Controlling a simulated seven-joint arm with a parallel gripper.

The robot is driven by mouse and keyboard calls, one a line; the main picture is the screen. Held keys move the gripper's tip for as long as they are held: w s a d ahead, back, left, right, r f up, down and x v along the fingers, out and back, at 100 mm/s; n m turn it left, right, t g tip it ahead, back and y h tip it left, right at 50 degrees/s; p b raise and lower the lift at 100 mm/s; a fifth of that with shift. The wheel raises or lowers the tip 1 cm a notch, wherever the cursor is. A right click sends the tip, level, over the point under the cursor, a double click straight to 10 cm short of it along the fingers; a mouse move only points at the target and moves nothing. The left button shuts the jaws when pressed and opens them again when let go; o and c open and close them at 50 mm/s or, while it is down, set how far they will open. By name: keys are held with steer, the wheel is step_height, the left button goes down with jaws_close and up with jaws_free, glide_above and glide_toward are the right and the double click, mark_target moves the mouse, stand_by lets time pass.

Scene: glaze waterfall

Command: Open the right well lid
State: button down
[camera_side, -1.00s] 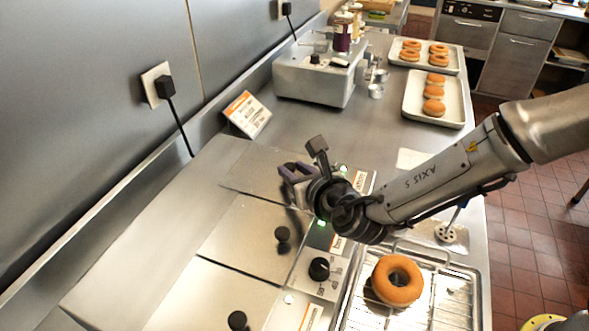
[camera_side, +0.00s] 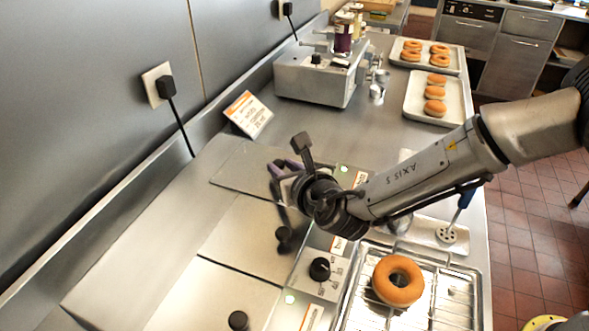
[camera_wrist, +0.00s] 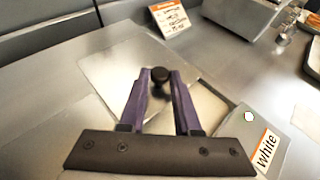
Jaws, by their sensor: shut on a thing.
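The right well lid is a flat square steel plate (camera_side: 240,168), the farthest of the row of lids in the side view; it also shows in the wrist view (camera_wrist: 115,65). Its black round knob (camera_wrist: 160,74) stands between my purple fingertips. My gripper (camera_wrist: 160,82) is shut on this knob; in the side view my gripper (camera_side: 283,168) is over the lid's right part and hides the knob. The lid sits askew, turned against the row. A bright patch shows right of the lid in the wrist view; I cannot tell how much of the well is uncovered.
Two other lids with black knobs (camera_side: 284,233) (camera_side: 238,320) lie nearer in the side view. A control panel with a dial (camera_side: 319,269) is beside them. A donut (camera_side: 398,281) rests on a wire rack at right. A sign (camera_side: 248,114) stands behind the lid.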

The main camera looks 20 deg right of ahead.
mark_target(250, 172)
steer(key=w+a, duration=0.5)
steer(key=shift+w+a+r, duration=0.1)
steer(key=shift+w+a, duration=0.05)
steer(key=c, duration=0.6)
jaws_free()
steer(key=shift+c, duration=0.2)
steer(key=v, duration=1.3)
steer(key=shift+s, duration=0.4)
